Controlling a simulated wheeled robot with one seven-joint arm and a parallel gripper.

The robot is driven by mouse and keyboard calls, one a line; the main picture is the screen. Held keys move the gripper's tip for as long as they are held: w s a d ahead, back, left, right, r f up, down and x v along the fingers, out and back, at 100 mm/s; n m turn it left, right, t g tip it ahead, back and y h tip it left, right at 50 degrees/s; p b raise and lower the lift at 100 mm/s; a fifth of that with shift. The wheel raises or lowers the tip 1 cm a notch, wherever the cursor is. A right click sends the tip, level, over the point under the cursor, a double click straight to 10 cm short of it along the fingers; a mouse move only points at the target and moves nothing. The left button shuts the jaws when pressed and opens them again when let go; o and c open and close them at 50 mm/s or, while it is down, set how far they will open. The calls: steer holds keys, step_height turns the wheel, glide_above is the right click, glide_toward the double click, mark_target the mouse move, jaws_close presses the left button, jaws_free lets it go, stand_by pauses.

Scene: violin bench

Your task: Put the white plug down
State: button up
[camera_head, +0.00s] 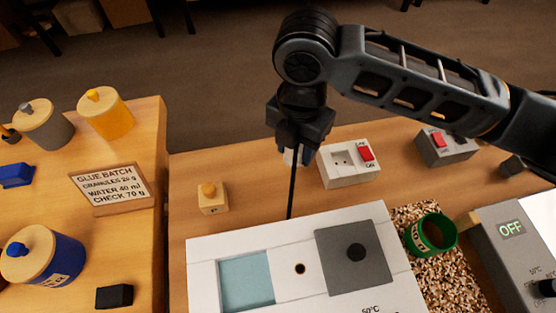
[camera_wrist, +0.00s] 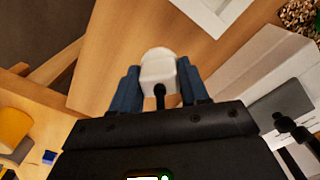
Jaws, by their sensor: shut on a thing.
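The white plug (camera_wrist: 158,68) is between the two blue fingers of my gripper (camera_wrist: 160,85) in the wrist view. A short black cord end shows on its near side. In the head view my gripper (camera_head: 298,148) points down over the bench, left of a white socket box (camera_head: 338,178) with a red switch. Only a small pale part of the plug (camera_head: 288,157) shows there, mostly hidden by the fingers. A thin dark line, perhaps its cord, runs down from the gripper toward the white bath unit. I cannot tell whether the plug touches the wood.
The white bath unit (camera_head: 207,262) stands in front, with a teal well and dark lid. A small wooden block (camera_head: 212,205) with a knob stands left. Another switch box (camera_head: 447,147), a green cup (camera_head: 431,233) and a grey unit (camera_head: 492,250) reading OFF stand right.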

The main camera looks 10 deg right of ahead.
steer(key=a+f, duration=0.2)
steer(key=a, duration=0.1)
steer(key=shift+w, duration=0.1)
steer(key=shift+f+p, duration=0.35)
steer(key=shift+f, duration=1.6)
steer(key=shift+f, duration=0.15)
steer(key=o, duration=1.1)
step_height(320, 180, up, 12)
steer(key=shift+r+b, duration=0.2)
steer(key=shift+b, duration=0.25)
